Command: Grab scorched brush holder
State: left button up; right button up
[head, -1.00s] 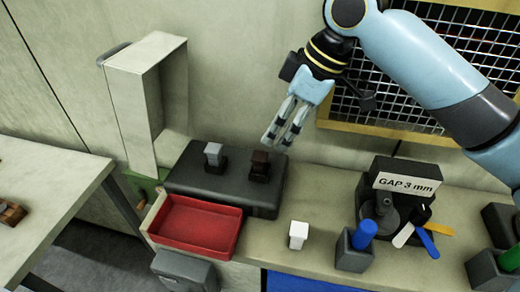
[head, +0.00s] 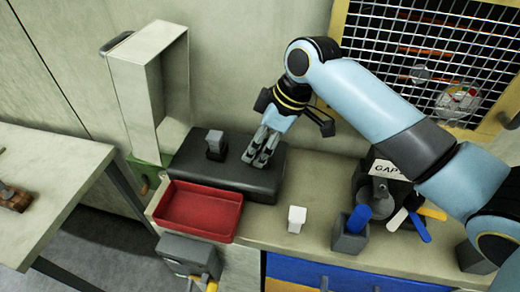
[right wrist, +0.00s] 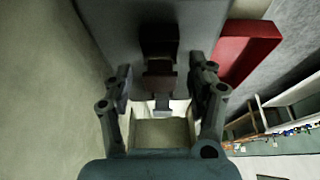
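The scorched brush holder, a dark brown block, stands on the black platform (head: 190,184) at the wall side of the bench. In the right wrist view a dark block (right wrist: 160,42), which seems to be this holder, lies in line with the gap between the fingers of my right gripper (right wrist: 160,72). The fingers are apart on either side, with no clear contact. My left gripper is not in view.
A red tray (head: 200,235) sits in front of the platform. An upright open box (head: 150,90) stands behind it to the left. A white block (head: 297,219) and a grey cup with a blue handle (head: 350,238) stand to the right. Bench around the white block is clear.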

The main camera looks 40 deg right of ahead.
jog(key=c, duration=0.4)
grip_shut()
jog(key=shift+r, duration=0.1)
